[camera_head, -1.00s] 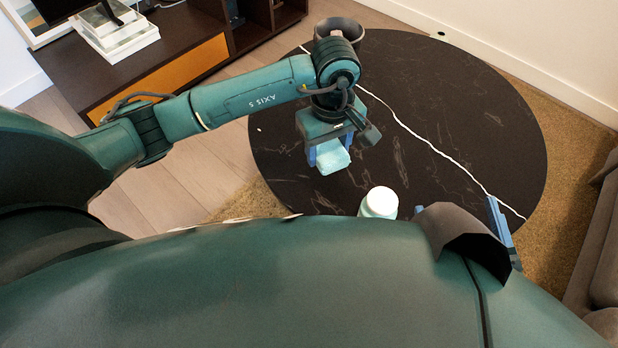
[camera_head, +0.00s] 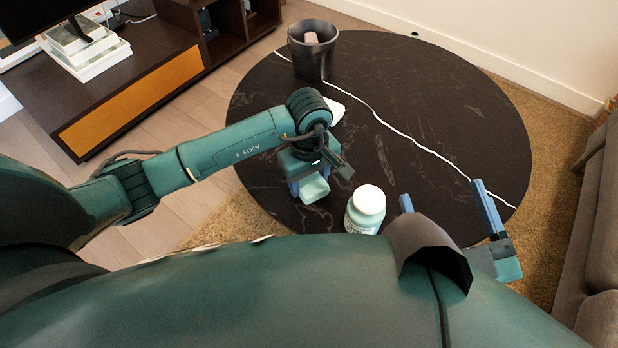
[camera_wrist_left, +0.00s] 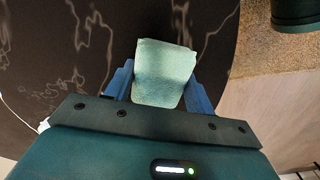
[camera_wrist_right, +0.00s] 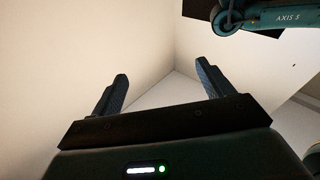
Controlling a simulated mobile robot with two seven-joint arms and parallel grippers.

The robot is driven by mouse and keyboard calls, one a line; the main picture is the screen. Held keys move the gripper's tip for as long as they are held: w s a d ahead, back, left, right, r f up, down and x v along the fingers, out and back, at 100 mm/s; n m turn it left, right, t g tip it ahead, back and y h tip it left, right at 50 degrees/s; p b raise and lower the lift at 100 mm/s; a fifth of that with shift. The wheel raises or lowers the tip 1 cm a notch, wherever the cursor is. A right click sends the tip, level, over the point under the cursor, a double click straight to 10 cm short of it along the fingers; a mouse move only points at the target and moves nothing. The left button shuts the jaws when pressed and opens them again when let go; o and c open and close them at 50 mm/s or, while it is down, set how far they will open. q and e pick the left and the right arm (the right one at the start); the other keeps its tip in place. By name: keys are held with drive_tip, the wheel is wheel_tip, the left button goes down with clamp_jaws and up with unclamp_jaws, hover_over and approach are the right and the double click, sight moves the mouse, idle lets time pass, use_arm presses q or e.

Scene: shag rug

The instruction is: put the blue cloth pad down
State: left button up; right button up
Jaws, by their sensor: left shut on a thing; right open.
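The pale blue cloth pad (camera_head: 314,188) is between the fingers of my left gripper (camera_head: 308,185), over the near left part of the round black table (camera_head: 440,110). The left wrist view shows the pad (camera_wrist_left: 165,72) between the two blue fingers, with the dark tabletop behind it. I cannot tell whether the pad touches the table. My right gripper (camera_head: 446,206) is open and empty at the near right of the table. In the right wrist view its fingers (camera_wrist_right: 160,92) stand wide apart with nothing between them.
A white-lidded bottle (camera_head: 365,209) stands on the table between my grippers. A dark bin-like container (camera_head: 313,52) with something pale inside stands at the far left edge. A white item (camera_head: 334,110) lies partly behind my left wrist. The table's right half looks clear. A grey sofa (camera_head: 590,240) is at right.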

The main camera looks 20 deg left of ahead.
sight(309, 179)
use_arm(q)
drive_tip(key=shift+f, duration=0.2)
drive_tip(key=o, duration=0.9)
use_arm(e)
drive_tip(key=shift+f, duration=0.15)
use_arm(q)
drive_tip(key=shift+r, duration=0.2)
wheel_tip(309, 179, up, 4)
drive_tip(key=shift+p, duration=0.85)
drive_tip(key=shift+r+p, duration=1.05)
drive_tip(key=shift+r, duration=3)
use_arm(e)
drive_tip(key=shift+d+f+g+h, duration=0.1)
drive_tip(key=shift+d+g+h, duration=0.3)
drive_tip(key=shift+d+h, duration=0.2)
